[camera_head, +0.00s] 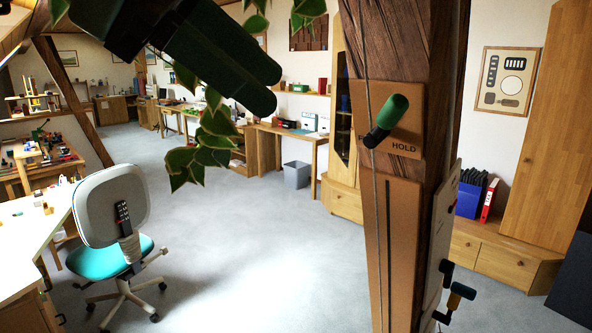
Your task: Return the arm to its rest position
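My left gripper (266,88) comes in at the top, left of the middle, high in the picture. Its two dark rounded fingers point down and to the right and lie close together in this view. I see nothing between them, but I cannot tell whether they are apart. The fingers are left of the timber post (445,80) and appear apart from it. A lever with a green grip (392,111) sticks out from a brown panel marked HOLD (405,147) on the post. My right gripper is not in view.
Green leaves (216,128) hang around and below my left gripper. A slotted brown board (400,255) is on the post below the HOLD panel. An office chair (112,225) stands at the left beside a white desk (30,235). The grey floor between chair and post is clear.

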